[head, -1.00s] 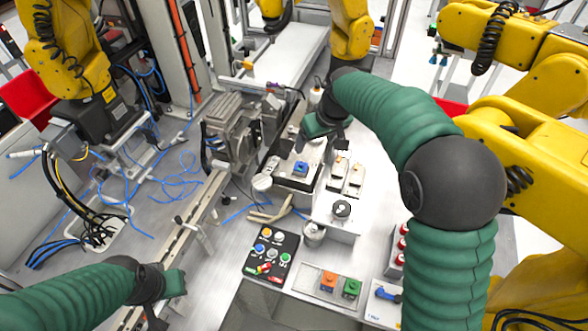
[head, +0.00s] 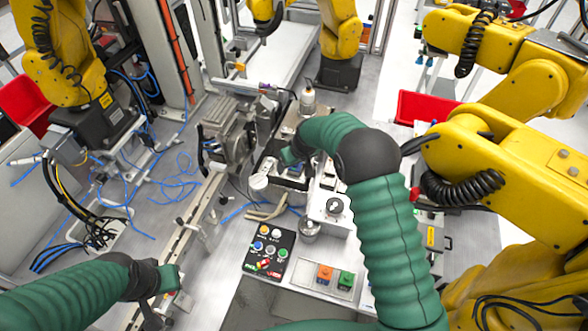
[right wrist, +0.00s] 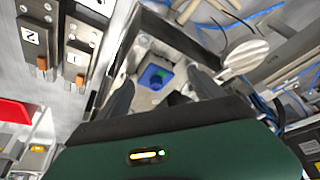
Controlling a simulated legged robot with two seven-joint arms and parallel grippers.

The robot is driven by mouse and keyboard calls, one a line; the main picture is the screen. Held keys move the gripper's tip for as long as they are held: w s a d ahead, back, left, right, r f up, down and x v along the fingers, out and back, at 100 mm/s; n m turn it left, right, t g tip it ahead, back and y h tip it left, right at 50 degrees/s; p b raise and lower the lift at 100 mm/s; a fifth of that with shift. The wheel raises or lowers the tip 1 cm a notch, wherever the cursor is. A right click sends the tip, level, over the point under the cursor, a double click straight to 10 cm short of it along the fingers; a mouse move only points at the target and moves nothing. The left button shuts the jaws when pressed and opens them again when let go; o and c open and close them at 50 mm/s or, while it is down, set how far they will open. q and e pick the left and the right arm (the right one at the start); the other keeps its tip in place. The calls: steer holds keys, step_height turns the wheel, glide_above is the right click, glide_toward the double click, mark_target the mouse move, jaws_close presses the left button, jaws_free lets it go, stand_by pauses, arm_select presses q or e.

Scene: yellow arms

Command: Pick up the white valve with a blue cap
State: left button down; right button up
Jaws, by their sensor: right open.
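A blue cap (right wrist: 155,77) with a green spot sits on a pale block in a dark-edged fixture in the right wrist view. My right gripper (right wrist: 163,84) is open, with one dark finger on each side of the cap and nothing held. In the head view my right gripper (head: 291,162) is over the fixture, and the hand covers most of the cap. I cannot tell whether the fingers touch it. The white body under the cap is only partly visible. My left gripper (head: 172,287) is at lower left, away from the fixture, and its jaws are unclear.
A black button panel (head: 270,249) and a tray with orange and green blocks (head: 325,287) lie in front. A white box with a black knob (head: 333,206) stands right of the fixture. A grey machine (head: 228,132) is at left. A bottle (head: 308,101) stands behind.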

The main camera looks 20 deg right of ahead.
steer(key=shift+c, duration=1)
steer(key=shift+d, duration=0.35)
steer(key=c, duration=0.7)
steer(key=shift+d, duration=0.1)
steer(key=c, duration=0.5)
arm_select(q)
steer(key=shift+d, duration=0.1)
arm_select(e)
steer(key=shift+a, duration=0.25)
steer(key=shift+c, duration=0.6)
